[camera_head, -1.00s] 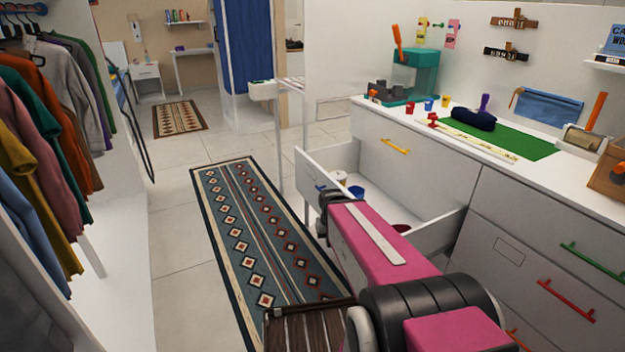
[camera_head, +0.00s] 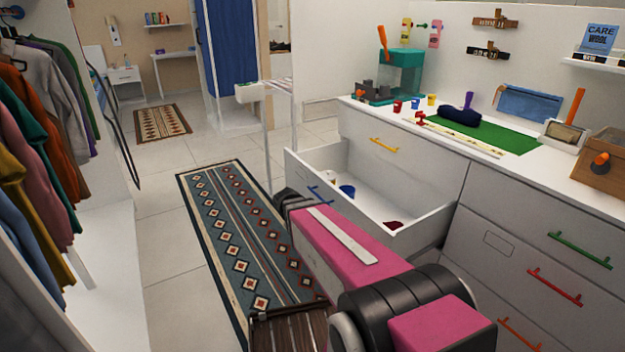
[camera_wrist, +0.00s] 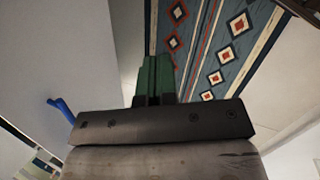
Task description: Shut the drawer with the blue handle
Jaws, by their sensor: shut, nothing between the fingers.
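The open drawer (camera_head: 385,196) juts out from the white cabinet below the yellow handle in the head view. Its blue handle (camera_head: 321,196) is on the front face, partly covered by my arm. The blue handle (camera_wrist: 62,108) also shows at the left of the wrist view, on the pale drawer front (camera_wrist: 65,65). My gripper (camera_wrist: 157,62) has its dark green fingers together and empty. In the wrist view they are to the right of the handle, apart from it, with floor and rug behind. In the head view my arm hides the fingers.
Inside the drawer are a blue cup (camera_head: 347,191) and a dark red item (camera_head: 393,225). A patterned rug (camera_head: 235,245) covers the floor to the left. Hanging clothes (camera_head: 45,140) line the left side. A white rack (camera_head: 268,135) stands beyond the drawer.

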